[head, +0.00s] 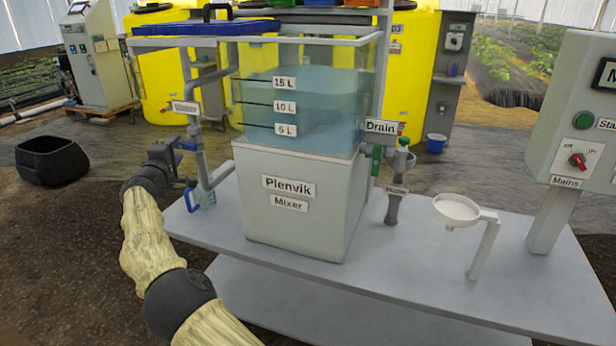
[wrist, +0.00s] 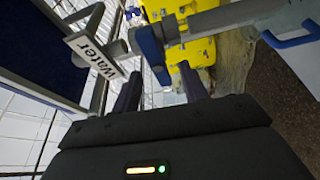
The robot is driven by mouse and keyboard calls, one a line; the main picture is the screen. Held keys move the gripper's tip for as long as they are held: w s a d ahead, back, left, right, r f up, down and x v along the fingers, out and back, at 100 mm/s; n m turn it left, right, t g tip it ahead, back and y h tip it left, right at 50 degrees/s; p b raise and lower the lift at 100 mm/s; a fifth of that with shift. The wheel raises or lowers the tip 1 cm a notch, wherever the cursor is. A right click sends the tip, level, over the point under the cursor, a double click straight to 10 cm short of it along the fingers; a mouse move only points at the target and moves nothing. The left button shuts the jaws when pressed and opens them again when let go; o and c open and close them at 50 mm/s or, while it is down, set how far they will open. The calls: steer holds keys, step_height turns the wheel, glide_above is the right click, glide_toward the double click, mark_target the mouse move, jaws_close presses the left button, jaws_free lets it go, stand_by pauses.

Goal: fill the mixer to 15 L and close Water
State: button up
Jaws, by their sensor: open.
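The Plenvik mixer (head: 300,205) has a clear tank (head: 310,125) marked 5, 10 and 15 L. Bluish water (head: 325,110) fills much of it; its surface shows near the 15 L mark, but the exact level is hard to read. The Water sign (head: 185,107) hangs on the grey pipe left of the tank and also shows in the wrist view (wrist: 95,55). A blue Water valve lever (wrist: 150,48) sits just ahead of my fingertips. My gripper (wrist: 160,75) is open beside it, with no clear contact. In the head view my gripper (head: 184,165) is at the pipe.
A second blue handle (head: 193,201) is low on the pipe. The Drain sign (head: 381,127) and a green-handled valve (head: 404,145) are right of the tank. A white funnel (head: 457,209) and the Mains panel (head: 578,150) stand farther right. A black tub (head: 52,160) lies on the floor.

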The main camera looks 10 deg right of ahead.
steer(key=s+a+b, duration=0.1)
steer(key=s+b, duration=0.1)
steer(key=s, duration=0.1)
steer(key=shift+s+a+b, duration=0.1)
steer(key=shift+a+b, duration=0.2)
steer(key=shift+a, duration=0.1)
steer(key=shift+d, duration=0.1)
